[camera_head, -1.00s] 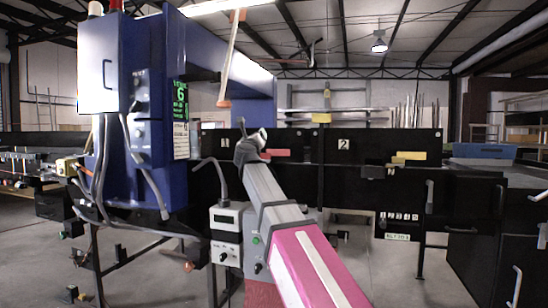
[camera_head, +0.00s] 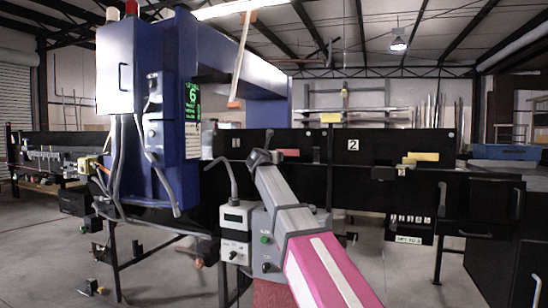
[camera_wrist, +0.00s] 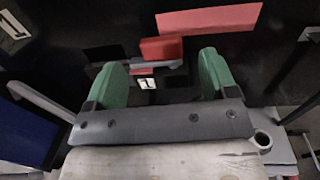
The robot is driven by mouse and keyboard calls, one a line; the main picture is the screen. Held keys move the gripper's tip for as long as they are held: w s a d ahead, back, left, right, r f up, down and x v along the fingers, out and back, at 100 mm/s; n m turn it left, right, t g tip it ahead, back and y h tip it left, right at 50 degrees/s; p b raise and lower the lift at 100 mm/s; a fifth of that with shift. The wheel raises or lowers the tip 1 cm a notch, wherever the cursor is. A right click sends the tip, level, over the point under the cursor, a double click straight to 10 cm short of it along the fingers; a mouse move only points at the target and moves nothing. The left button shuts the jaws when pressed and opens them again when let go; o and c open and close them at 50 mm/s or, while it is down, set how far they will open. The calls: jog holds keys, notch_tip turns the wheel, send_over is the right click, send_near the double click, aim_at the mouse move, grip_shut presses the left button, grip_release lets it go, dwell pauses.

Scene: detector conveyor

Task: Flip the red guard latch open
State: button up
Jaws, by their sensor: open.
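In the wrist view, a small red block (camera_wrist: 161,49), which looks like the guard latch, sits on a grey bar against the black panel. It lies just beyond my fingertips, about midway between them. My gripper (camera_wrist: 162,70) has two green fingers spread wide with nothing held between them. In the head view, my gripper (camera_head: 262,157) is at the far end of my arm, in front of the black panel marked 1. The latch block is hidden there behind my arm and gripper.
A flat red strip (camera_head: 288,152) is on the panel beside my gripper. To its right are panel 2 (camera_head: 390,145) and a yellow strip (camera_head: 423,156). The blue detector housing (camera_head: 175,110) stands left. A grey control box (camera_head: 236,232) is beside my arm.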

jog(key=shift+x, duration=1.95)
jog(key=c, duration=0.9)
jog(key=o, duration=0.9)
jog(key=shift+s, duration=0.15)
jog(key=v, duration=1)
jog(key=shift+s, duration=0.3)
jog(key=shift+a, duration=0.1)
